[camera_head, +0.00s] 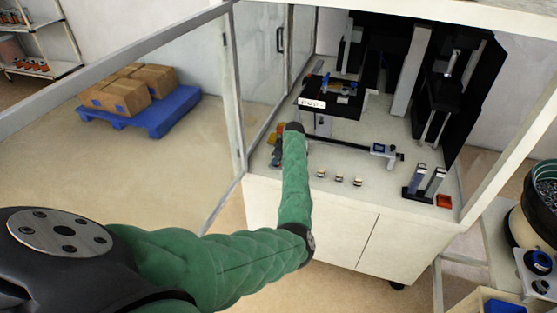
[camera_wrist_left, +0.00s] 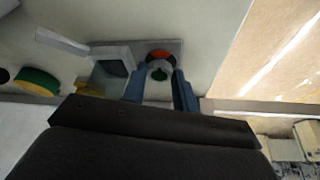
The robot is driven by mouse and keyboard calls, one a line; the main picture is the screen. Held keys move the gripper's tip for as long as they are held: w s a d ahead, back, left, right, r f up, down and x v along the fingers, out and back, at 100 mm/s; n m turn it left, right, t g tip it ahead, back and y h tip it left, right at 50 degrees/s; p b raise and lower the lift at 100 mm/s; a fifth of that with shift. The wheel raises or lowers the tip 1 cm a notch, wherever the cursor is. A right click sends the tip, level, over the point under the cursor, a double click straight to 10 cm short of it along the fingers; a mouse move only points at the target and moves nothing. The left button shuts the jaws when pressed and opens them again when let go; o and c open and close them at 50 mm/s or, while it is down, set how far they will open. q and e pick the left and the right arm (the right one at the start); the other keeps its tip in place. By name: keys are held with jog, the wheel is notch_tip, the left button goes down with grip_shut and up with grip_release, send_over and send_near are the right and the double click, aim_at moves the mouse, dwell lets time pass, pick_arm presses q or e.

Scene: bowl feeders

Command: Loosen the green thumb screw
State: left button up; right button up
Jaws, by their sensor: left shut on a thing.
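In the left wrist view, the blue fingers of my left gripper (camera_wrist_left: 159,90) stand on either side of a small round grey part with a dark green centre (camera_wrist_left: 158,73), and are shut on it. This looks like the green thumb screw. A red-orange and black round part (camera_wrist_left: 158,54) sits just beyond it on a grey plate. In the head view my left gripper (camera_head: 277,148) is at the left end of the white worktop, largely hidden by my green-sleeved arm. The thumb screw cannot be made out there. My right gripper is in neither view.
A larger green and yellow round part (camera_wrist_left: 38,82) lies at left in the wrist view, beside a grey block (camera_wrist_left: 110,64). The worktop holds several small parts (camera_head: 340,180), a blue-grey slide (camera_head: 382,150) and a black stand (camera_head: 418,195). Enclosure posts (camera_head: 236,90) stand close to my arm.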

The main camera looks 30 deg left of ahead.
pick_arm(q)
jog(key=o, duration=1)
jog(key=shift+c, duration=0.2)
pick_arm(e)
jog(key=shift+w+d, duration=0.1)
pick_arm(q)
jog(key=shift+r, duration=0.1)
jog(key=shift+d+r, duration=0.15)
jog(key=shift+r, duration=0.05)
jog(key=b+v, duration=0.2)
jog(key=v, duration=0.5)
jog(key=shift+b, duration=0.35)
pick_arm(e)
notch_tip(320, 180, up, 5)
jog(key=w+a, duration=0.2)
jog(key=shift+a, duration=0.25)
